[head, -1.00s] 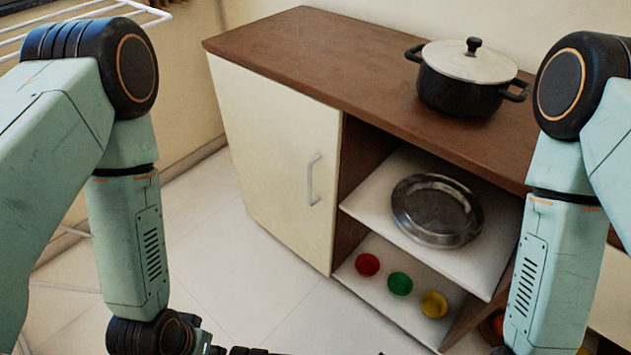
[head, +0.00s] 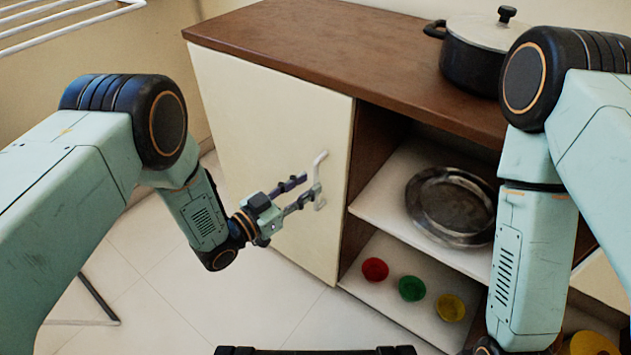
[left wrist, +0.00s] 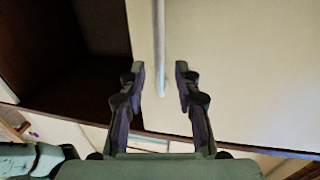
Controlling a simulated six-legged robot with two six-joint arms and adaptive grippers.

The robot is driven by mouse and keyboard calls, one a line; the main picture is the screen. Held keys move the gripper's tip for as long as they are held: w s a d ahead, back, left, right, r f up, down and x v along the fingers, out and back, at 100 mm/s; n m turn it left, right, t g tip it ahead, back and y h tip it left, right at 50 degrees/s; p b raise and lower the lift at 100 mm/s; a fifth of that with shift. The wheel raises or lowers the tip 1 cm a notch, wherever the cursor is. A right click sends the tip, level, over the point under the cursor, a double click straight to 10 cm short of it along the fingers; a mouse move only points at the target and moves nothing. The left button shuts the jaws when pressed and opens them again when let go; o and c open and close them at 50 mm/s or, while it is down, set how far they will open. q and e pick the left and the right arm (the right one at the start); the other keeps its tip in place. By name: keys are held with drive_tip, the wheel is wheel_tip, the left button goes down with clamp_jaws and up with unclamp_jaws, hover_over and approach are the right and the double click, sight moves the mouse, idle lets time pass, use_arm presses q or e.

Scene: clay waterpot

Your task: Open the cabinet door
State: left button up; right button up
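The cabinet door (head: 260,150) is a cream panel at the left of the brown-topped cabinet, and it is shut. Its grey bar handle (head: 320,180) stands upright near the door's right edge. My left gripper (head: 312,184) is at the handle with its fingers apart. In the left wrist view the handle (left wrist: 159,50) comes down between the two open fingertips (left wrist: 159,75), with a gap on each side. My right arm comes in at the right, but its gripper is mostly below the picture's edge, and its fingers do not show.
A black pot (head: 475,62) with a pale lid stands on the brown top (head: 330,62). The open shelves right of the door hold a metal plate (head: 450,207) and red (head: 375,270), green (head: 412,288) and yellow (head: 450,307) bowls. A white rack (head: 60,25) is at the upper left.

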sight(315, 181)
use_arm(q)
drive_tip(key=shift+b+x, duration=0.45)
drive_tip(key=shift+x, duration=1.5)
drive_tip(key=shift+c, duration=0.3)
clamp_jaws()
